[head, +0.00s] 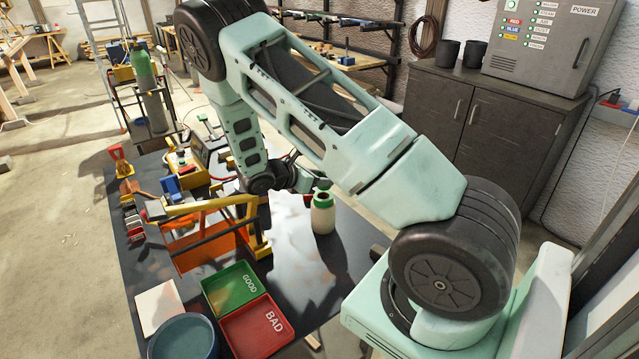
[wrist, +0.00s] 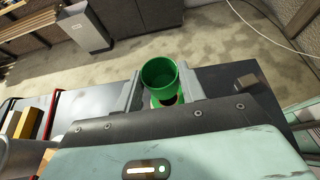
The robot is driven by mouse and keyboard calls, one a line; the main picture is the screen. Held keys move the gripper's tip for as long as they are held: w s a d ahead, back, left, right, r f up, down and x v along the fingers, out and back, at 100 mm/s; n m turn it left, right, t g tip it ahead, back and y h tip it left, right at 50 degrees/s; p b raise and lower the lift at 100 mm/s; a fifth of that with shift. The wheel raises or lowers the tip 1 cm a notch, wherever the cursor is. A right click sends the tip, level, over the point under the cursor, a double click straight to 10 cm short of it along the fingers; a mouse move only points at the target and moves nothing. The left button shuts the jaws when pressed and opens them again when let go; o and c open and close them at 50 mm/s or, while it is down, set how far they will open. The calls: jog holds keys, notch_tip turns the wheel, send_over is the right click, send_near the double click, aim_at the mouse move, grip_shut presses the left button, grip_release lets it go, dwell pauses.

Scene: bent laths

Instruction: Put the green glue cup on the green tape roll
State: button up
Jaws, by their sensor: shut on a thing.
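My gripper (wrist: 157,90) is shut on the green glue cup (wrist: 160,74), whose open mouth and green inside show in the wrist view. In the head view my gripper (head: 308,184) is partly behind my arm, and a small bit of green (head: 322,184) shows beside it. Just below stands an upright cream cylinder (head: 323,218) with a green ring (head: 322,197) and a dark opening at its top. I cannot tell whether this ring is the green tape roll. In the wrist view, cream and green show just beneath the cup; whether they touch is unclear.
The dark table (head: 292,262) has bare room around the cylinder. An orange-yellow frame (head: 210,240) stands to the left. A green GOOD tray (head: 233,288), a red BAD tray (head: 257,328) and a blue-grey bowl (head: 184,338) lie nearer. My large arm covers the right side.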

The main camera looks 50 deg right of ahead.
jog(key=shift+f, duration=1.4)
jog(key=shift+f, duration=0.15)
jog(key=o, duration=0.9)
jog(key=shift+o, duration=0.2)
